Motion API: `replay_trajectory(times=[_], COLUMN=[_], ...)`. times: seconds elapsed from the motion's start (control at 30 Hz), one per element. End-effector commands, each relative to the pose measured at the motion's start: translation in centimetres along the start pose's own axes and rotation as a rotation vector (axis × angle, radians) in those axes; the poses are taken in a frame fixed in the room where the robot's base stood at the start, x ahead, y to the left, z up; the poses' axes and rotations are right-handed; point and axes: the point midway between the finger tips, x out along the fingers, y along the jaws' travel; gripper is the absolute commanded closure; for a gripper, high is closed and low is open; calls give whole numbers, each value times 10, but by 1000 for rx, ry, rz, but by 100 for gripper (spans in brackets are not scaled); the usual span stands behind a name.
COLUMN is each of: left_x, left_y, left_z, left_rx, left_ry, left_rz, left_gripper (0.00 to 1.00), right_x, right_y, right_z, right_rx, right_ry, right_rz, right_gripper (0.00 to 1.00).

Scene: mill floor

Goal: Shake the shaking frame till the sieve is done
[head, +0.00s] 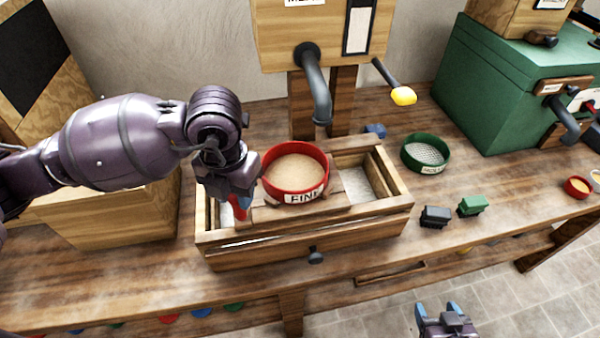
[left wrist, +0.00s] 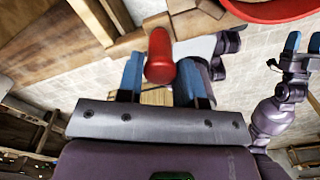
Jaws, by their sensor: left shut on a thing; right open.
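The shaking frame (head: 330,197) is a wooden carriage inside an open wooden box (head: 320,236) on the bench. The red sieve (head: 326,172), labelled FINE, sits on it and holds pale tan meal (head: 295,171). My left gripper (head: 238,206) is at the frame's left side, shut on a red handle, which shows in the left wrist view (left wrist: 160,58) between the blue fingertips. My right gripper (head: 443,308) is open and empty, low in front of the bench; it also shows in the left wrist view (left wrist: 302,42).
A spout (head: 314,80) hangs just behind the sieve, with a yellow-knobbed lever (head: 402,95) beside it. A green sieve (head: 425,153) and two small blocks, black (head: 435,216) and green (head: 472,205), lie right of the box. A green machine (head: 500,85) stands at the back right.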

Motion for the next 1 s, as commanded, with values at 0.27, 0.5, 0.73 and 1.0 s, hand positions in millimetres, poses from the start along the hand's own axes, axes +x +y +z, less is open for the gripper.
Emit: replay_trajectory(times=[0.27,0.5,0.73,1.0], left_x=[0,0,0,0], left_y=[-4,3,29,59], left_z=[3,-1,-16,-34], left_rx=[-1,-3,-4,-3], left_ry=[0,1,1,2], left_rz=[2,3,5,4], left_gripper=[83,83,83,83], right_x=[-4,-3,-1,0], right_y=[1,1,1,1], right_z=[9,7,-1,-6], right_rx=[-1,-2,-4,-5], right_ry=[-18,-15,-1,8], right_rz=[2,2,0,-1], right_gripper=[36,36,36,36])
